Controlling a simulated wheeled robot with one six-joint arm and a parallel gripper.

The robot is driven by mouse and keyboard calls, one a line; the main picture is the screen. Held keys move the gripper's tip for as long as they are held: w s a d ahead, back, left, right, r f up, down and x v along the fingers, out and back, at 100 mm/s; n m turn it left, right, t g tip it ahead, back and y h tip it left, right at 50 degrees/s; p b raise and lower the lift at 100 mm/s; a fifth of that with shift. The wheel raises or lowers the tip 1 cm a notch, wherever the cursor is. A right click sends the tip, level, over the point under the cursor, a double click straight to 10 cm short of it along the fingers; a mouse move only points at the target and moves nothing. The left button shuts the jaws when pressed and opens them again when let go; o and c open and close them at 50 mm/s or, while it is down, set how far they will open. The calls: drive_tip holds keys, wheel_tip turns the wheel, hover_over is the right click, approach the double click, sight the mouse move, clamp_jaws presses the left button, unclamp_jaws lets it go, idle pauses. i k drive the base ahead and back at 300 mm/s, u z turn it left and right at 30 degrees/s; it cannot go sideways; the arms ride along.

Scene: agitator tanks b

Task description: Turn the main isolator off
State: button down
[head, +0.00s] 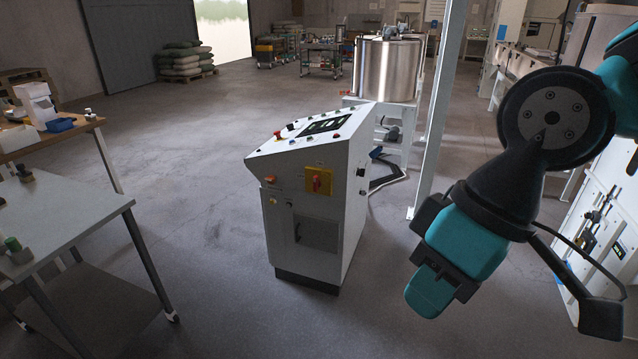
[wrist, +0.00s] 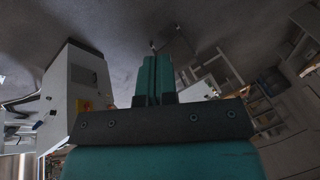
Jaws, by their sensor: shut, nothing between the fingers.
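The main isolator (head: 318,181) is a red rotary handle on a yellow plate, on the front of the white control console (head: 305,215) in the middle of the head view. The handle looks roughly upright, but it is small. In the wrist view the yellow plate (wrist: 84,105) shows small at the left, on the console's face. My gripper (head: 428,292) hangs to the right of the console, apart from it and lower than the isolator. In the wrist view its two teal fingers (wrist: 154,78) lie together with nothing between them.
A white post (head: 436,120) stands behind the console, near a steel tank (head: 387,68). A grey table (head: 65,205) is at the left. White cabinets (head: 600,225) stand at the right behind my arm. The floor (head: 190,180) between table and console is clear.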

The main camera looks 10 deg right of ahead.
sight(324, 177)
drive_tip(key=u, duration=0.5)
drive_tip(key=i, duration=2.45)
drive_tip(key=z, duration=4.35)
drive_tip(key=k, duration=1.15)
drive_tip(key=u, duration=1.2)
